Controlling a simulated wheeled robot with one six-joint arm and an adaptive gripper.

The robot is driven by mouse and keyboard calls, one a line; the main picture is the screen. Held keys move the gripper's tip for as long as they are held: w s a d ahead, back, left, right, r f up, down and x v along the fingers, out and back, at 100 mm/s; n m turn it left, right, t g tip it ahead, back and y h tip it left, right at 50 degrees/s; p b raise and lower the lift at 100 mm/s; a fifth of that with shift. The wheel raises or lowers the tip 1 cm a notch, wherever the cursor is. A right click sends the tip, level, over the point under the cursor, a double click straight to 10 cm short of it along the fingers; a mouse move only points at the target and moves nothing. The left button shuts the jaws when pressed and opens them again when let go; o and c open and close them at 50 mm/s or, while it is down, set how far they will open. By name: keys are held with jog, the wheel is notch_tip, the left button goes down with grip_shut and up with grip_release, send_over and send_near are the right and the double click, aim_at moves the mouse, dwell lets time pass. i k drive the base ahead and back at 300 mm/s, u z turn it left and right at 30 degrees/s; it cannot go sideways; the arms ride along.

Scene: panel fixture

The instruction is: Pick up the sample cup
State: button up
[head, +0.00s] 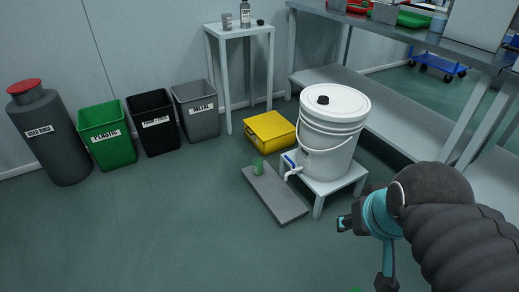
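A grey cup (227,21) stands on the tall white side table at the back; I cannot tell from the picture which cup is the sample cup. My gripper (346,223) is at the lower right, right of the slab and well apart from both cups. It is small and partly hidden by my wrist, so its opening is unclear. I see nothing held in it.
The bucket rests on a low white stand (322,187). A yellow box (270,131) is behind the slab. Several bins, including a green one (108,140), line the left wall. A long metal bench (440,44) is at right. The floor at left and front is clear.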

aim_at(257, 163)
jog(key=i, duration=1.2)
jog(key=u, duration=1.7)
jog(key=i, duration=0.5)
